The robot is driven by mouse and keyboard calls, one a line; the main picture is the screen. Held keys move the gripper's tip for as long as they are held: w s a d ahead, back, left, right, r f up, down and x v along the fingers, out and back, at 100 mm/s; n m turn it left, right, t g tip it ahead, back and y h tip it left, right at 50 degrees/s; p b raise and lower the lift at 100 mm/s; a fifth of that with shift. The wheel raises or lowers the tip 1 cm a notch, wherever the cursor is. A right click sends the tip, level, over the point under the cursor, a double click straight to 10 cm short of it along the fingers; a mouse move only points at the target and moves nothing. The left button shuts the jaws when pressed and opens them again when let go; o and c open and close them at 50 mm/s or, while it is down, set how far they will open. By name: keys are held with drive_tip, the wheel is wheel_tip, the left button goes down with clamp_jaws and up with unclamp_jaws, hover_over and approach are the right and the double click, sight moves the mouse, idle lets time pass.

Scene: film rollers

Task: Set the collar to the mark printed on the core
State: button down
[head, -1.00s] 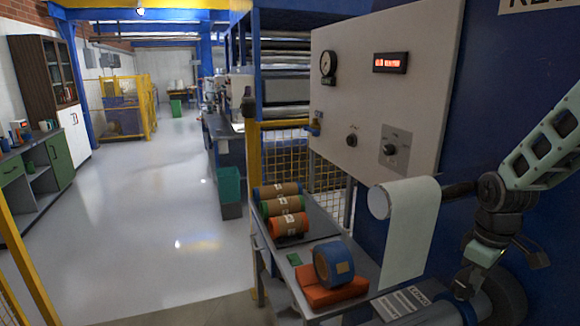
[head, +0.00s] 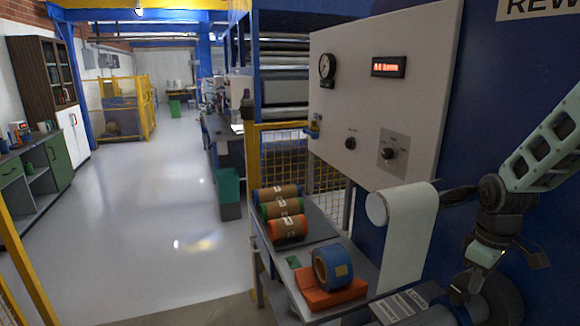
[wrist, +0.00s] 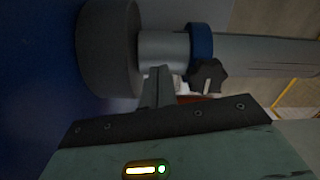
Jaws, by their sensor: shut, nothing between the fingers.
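A blue collar (wrist: 199,40) with a black star-shaped knob (wrist: 208,76) sits around a grey horizontal bar (wrist: 265,52) in the wrist view. A dark round flange (wrist: 108,48) stands to its left, with a short stretch of lighter grey bar (wrist: 162,50) between them. My gripper (wrist: 158,74) is shut and empty, its tips at the lower edge of that stretch, left of the knob. Contact cannot be told. In the head view my gripper (head: 466,288) is low at the right, over the grey bar (head: 432,316). I cannot make out a printed mark on the core.
A white sheet (head: 405,235) hangs from a roll behind the bar. A side table holds wrapped rolls (head: 287,227), a blue roll (head: 333,266) and an orange block (head: 330,293). A label plate (head: 402,305) stands near the bar. The floor at left is clear.

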wheel_tip(320, 180, up, 8)
drive_tip(key=p, duration=0.6)
drive_tip(key=shift+r+p, duration=0.15)
drive_tip(key=shift+p, duration=0.25)
